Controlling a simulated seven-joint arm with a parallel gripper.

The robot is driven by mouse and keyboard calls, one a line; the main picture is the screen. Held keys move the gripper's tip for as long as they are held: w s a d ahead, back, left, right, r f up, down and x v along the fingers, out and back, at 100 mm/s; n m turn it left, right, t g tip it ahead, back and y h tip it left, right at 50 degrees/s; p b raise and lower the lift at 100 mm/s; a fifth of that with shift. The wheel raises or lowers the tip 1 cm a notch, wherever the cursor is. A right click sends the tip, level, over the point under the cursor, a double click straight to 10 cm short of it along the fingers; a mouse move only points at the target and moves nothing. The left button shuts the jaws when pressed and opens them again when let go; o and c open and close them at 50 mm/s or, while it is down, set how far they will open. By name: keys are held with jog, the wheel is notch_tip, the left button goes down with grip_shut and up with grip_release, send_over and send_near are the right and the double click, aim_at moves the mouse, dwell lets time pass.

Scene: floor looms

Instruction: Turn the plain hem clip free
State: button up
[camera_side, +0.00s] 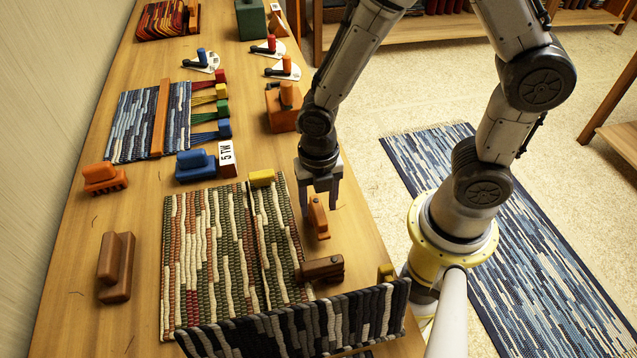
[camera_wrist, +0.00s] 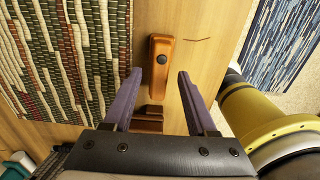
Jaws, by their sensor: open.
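A smooth orange-brown clip (camera_side: 318,217), which I take for the plain hem clip, lies on the table beside the right edge of the striped rug (camera_side: 204,240). It also shows in the wrist view (camera_wrist: 159,75), with one dark round spot on top. A darker brown clip (camera_side: 322,268) with small marks on top lies at the rug's edge, nearer the side camera. Part of a dark brown piece shows low between my fingers (camera_wrist: 147,120). My gripper (camera_side: 320,192) is open and empty, pointing down above the orange-brown clip. In the wrist view its fingers (camera_wrist: 156,95) flank the clip's lower end without touching it.
A dark rolled or folded rug edge (camera_side: 300,325) stands up near the front. An orange box (camera_side: 283,108) stands behind my gripper. The table's right edge is close.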

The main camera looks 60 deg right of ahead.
aim_at(319, 209)
notch_tip(319, 209, up, 13)
jog(key=shift+r, duration=0.15)
dwell(0.4)
jog(key=s+d+r+m+t, duration=0.2)
jog(key=s+d+r+m, duration=0.2)
jog(key=m, duration=0.9)
jog(key=s+d+r+m+t, duration=0.3)
jog(key=s+d+r+m, duration=0.1)
jog(key=m, duration=1)
jog(key=shift+s+d+r+t, duration=0.15)
jog(key=shift+s+r+t, duration=0.15)
jog(key=shift+r, duration=0.25)
